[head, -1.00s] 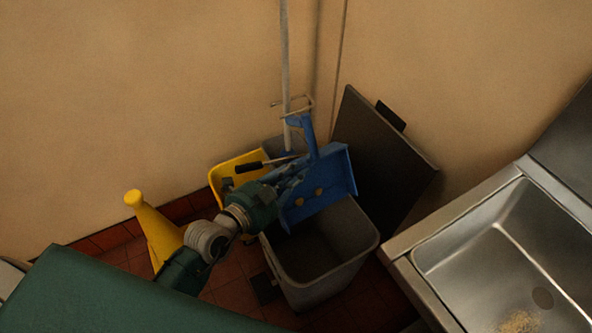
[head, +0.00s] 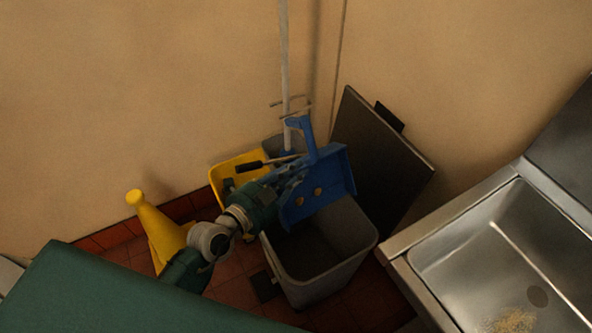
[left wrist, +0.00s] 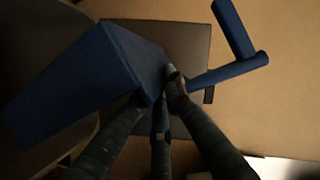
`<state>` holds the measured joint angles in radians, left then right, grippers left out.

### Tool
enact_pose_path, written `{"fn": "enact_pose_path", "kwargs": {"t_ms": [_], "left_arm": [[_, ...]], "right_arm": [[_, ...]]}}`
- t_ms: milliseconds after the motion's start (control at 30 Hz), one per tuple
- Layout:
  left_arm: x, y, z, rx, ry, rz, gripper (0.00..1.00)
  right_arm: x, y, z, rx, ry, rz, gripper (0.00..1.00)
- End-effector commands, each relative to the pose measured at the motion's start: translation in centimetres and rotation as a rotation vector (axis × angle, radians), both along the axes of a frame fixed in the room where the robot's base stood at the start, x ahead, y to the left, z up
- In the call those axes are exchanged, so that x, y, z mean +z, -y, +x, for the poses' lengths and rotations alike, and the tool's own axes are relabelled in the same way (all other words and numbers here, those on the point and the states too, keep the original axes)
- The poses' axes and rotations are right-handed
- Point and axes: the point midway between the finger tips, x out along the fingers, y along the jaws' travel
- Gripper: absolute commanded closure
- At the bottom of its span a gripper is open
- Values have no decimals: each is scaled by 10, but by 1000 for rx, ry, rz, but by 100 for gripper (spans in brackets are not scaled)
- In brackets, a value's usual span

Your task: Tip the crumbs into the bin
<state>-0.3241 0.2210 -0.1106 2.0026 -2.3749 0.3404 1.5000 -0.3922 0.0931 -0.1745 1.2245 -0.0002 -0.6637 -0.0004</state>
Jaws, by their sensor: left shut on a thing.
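A blue dustpan (head: 335,168) is held tilted just above the back rim of an open grey bin (head: 333,272). Two small yellowish-brown patches (head: 318,191) show on the pan; I cannot tell whether they are crumbs. The bin's dark inside looks empty as far as I can see. My left gripper (head: 296,172) is shut on the dustpan near its upright handle. In the left wrist view, the dustpan (left wrist: 75,85) fills the left side, and its bent handle (left wrist: 235,35) reaches to the upper right beyond my fingers. My right gripper is not in view.
The bin's dark lid (head: 380,150) stands open behind it. A yellow bucket (head: 222,172) and a pole (head: 285,60) are behind my arm. A yellow cone (head: 155,230) stands left. A steel sink (head: 480,260) with a tan crumbly patch (head: 512,321) is on the right.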

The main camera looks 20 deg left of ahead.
Motion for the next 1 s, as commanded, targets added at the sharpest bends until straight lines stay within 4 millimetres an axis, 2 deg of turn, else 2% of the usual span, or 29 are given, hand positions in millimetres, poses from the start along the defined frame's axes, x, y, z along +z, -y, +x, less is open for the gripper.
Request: {"fn": "enact_pose_path", "kwargs": {"t_ms": [400,700,1000], "left_arm": [[3,0,1,0,9,4,100],[16,0,1,1,151,163,100],[17,0,0,1,163,180,100]], "right_arm": [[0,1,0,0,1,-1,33],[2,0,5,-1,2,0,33],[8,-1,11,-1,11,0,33]]}}
